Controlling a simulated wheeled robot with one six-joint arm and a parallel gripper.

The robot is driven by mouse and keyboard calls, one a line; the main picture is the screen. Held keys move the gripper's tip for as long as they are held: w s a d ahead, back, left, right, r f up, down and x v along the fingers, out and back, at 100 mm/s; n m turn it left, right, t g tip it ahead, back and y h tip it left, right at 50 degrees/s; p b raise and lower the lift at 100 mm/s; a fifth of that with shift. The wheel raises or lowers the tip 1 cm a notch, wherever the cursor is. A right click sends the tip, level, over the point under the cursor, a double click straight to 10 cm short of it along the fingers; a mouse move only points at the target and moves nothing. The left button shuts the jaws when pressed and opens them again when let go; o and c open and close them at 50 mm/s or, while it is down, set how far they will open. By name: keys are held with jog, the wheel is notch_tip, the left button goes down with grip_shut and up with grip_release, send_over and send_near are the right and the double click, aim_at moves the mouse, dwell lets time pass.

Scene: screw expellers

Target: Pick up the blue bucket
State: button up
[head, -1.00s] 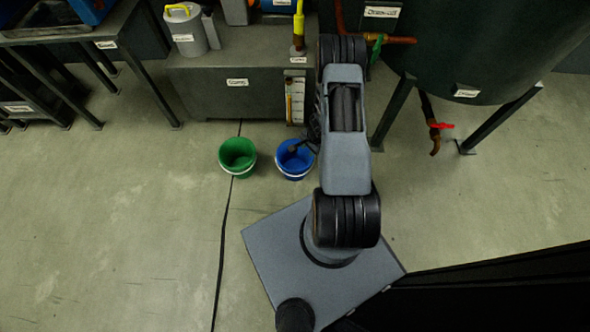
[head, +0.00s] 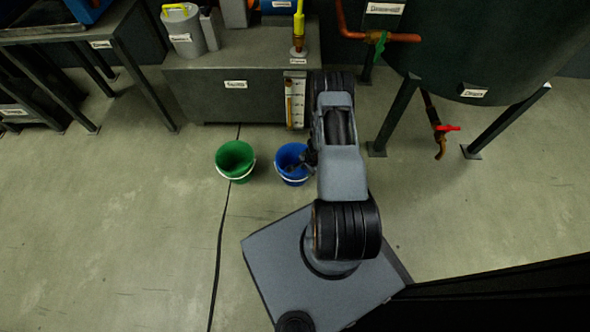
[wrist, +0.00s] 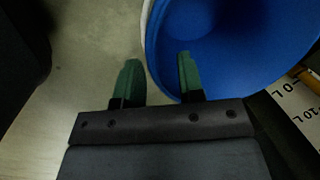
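The blue bucket (head: 290,165) stands upright on the floor in the head view, just left of my arm, with a white handle at its rim. In the wrist view the blue bucket (wrist: 225,45) fills the upper right, its open inside facing the camera. My gripper (wrist: 157,78) is open, its two green fingers apart. The right finger overlaps the inside of the bucket in the picture, and the left finger shows against the floor outside it, so the bucket's wall lies between them. I cannot tell whether either finger touches. In the head view my gripper is mostly hidden by my arm.
A green bucket (head: 235,159) stands on the floor left of the blue one. Behind them is a grey labelled tank (head: 205,95) with a level scale (head: 295,100). A large dark tank (head: 480,45) on legs stands to the right. Open floor lies at left.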

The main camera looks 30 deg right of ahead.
aim_at(306, 173)
jog(key=f+b, duration=0.1)
jog(key=f, duration=0.3)
jog(key=shift+w+a+f+b, duration=0.2)
jog(key=shift+b, duration=0.2)
jog(key=shift+c, duration=0.3)
grip_shut()
jog(key=shift+r, duration=0.1)
